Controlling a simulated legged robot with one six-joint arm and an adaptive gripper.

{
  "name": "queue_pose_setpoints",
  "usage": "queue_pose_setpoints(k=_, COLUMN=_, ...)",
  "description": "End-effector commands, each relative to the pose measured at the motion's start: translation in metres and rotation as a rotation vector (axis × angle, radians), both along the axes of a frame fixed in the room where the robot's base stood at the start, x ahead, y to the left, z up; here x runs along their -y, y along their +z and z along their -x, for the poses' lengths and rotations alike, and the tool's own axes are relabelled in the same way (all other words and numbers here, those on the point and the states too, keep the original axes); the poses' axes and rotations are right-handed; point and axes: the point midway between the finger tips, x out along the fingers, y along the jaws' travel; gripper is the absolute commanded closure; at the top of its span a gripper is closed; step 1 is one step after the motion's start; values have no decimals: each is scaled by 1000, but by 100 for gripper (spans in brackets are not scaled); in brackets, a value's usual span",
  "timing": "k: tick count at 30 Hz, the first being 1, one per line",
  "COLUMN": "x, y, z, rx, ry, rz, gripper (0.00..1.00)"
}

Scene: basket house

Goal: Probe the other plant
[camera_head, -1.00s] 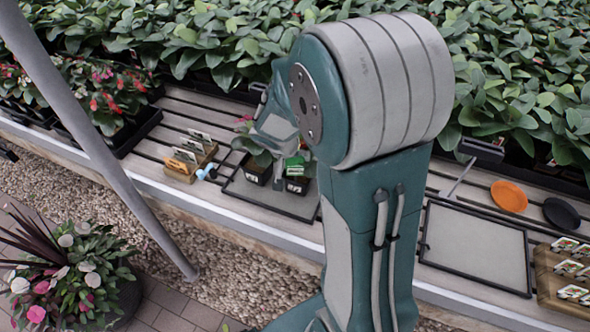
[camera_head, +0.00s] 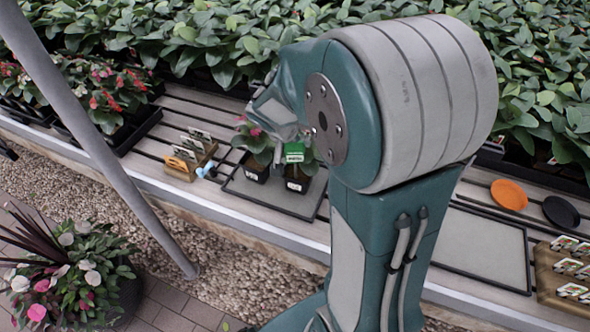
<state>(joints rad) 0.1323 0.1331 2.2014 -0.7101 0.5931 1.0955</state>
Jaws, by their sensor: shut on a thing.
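Two small potted plants stand on a grey tray (camera_head: 288,203) on the slatted bench. The left plant (camera_head: 253,139) has a pink flower and a dark pot with a white label. The right plant (camera_head: 309,163) is leafy, also in a dark labelled pot, and partly behind my arm. My gripper (camera_head: 289,138) is above them, largely hidden by my own wrist. It is shut on a green probe (camera_head: 294,150) with a pale label, held over the pots near the right plant. The probe's tip cannot be made out.
A wooden holder (camera_head: 181,172) with cards and a blue-and-white item (camera_head: 207,170) stand left of the tray. An empty grey tray (camera_head: 487,246), an orange saucer (camera_head: 509,195), a black saucer (camera_head: 561,212) and a wooden crate (camera_head: 547,282) are at right. Dense foliage lines the back.

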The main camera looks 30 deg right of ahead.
Motion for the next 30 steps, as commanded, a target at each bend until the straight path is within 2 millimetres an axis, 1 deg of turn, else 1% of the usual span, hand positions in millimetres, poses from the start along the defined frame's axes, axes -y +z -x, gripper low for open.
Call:
queue_pose_setpoints(k=12, x=-1, y=29, z=-1, rx=2, ry=0, rz=0, gripper=80)
queue_pose_setpoints(k=18, x=-1, y=40, z=0, rx=1, ry=0, rz=-1, gripper=80)
queue_pose_setpoints(k=30, x=-3, y=42, z=-1, rx=-1, ry=0, rz=-2, gripper=80)
